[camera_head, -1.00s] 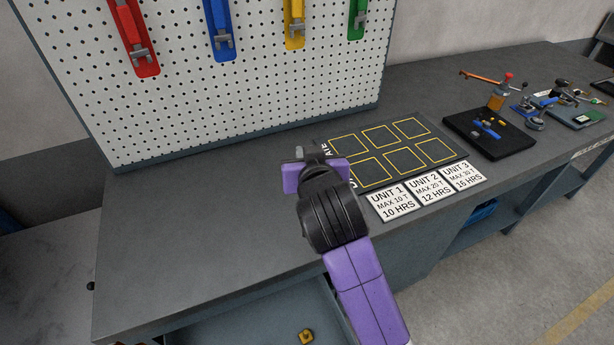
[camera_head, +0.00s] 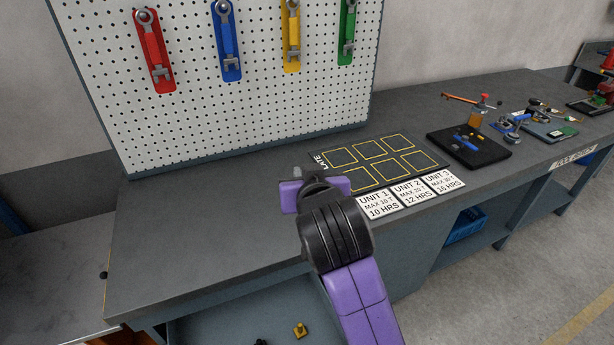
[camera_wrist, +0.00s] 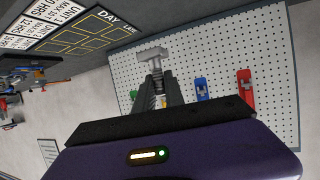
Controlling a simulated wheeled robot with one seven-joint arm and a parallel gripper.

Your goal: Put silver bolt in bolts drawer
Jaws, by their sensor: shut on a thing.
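The silver bolt (camera_wrist: 152,54) is a grey metal piece with a wide head and a threaded shank. In the wrist view my gripper (camera_wrist: 157,82) is shut on its shank, with the head sticking out past the fingertips. In the head view my purple and black gripper (camera_head: 316,183) is above the workbench, left of the unit labels; the fingers and bolt are mostly hidden there. An open drawer (camera_head: 225,328) shows below the bench front at the bottom edge. A yellow bolt-like piece (camera_head: 300,330) and a dark piece (camera_head: 261,342) lie in it. I cannot read any drawer label.
The dark workbench (camera_head: 190,235) is bare on its left. A marked board (camera_head: 318,158) and white unit labels (camera_head: 412,193) lie right of my gripper. A black tray (camera_head: 490,152) with small parts stands farther right. The pegboard (camera_head: 220,120) with coloured wrenches rises behind.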

